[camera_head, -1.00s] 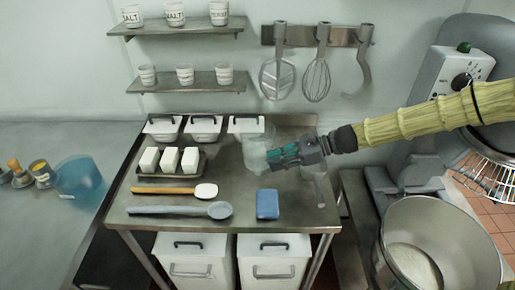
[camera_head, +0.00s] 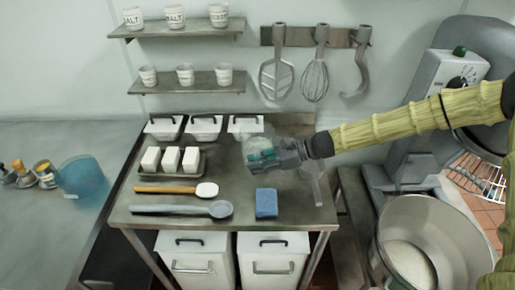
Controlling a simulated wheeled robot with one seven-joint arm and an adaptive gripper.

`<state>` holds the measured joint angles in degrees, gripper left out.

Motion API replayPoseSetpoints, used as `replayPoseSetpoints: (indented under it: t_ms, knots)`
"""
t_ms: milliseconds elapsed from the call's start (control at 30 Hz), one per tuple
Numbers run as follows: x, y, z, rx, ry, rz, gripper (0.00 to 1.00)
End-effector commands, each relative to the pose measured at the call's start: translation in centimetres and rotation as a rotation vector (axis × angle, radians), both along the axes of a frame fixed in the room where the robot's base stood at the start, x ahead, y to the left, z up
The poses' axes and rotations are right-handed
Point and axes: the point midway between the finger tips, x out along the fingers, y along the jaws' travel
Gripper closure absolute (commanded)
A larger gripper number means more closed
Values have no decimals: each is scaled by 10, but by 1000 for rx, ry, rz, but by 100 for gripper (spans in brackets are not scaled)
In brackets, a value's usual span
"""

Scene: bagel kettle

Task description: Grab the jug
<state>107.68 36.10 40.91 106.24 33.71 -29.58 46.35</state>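A clear, see-through jug (camera_head: 256,135) shows at the back right of the steel table, in front of the right lidded tub. Its outline is faint, and my gripper covers its lower part. My gripper (camera_head: 262,158) reaches in from the right with its dark and teal fingers overlapping the jug. Whether the fingers are closed on the jug, and whether the jug touches the table, I cannot tell.
A blue sponge (camera_head: 266,203) lies in front of my gripper. Two long utensils and a tray of white blocks (camera_head: 171,160) are to the left. Lidded tubs (camera_head: 204,128) line the back. A big steel bowl (camera_head: 440,225) stands at right. A blue tub (camera_head: 82,177) is far left.

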Motion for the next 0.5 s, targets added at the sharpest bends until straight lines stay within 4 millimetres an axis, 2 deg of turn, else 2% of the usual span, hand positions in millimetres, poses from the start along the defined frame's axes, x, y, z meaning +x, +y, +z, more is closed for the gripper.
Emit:
replayPoseSetpoints:
  t_ms: [100,233,500]
  knots:
    - [0,0,0,0,0,0,79]
    - [0,0,0,0,0,0,100]
    - [0,0,1,1,0,1,100]
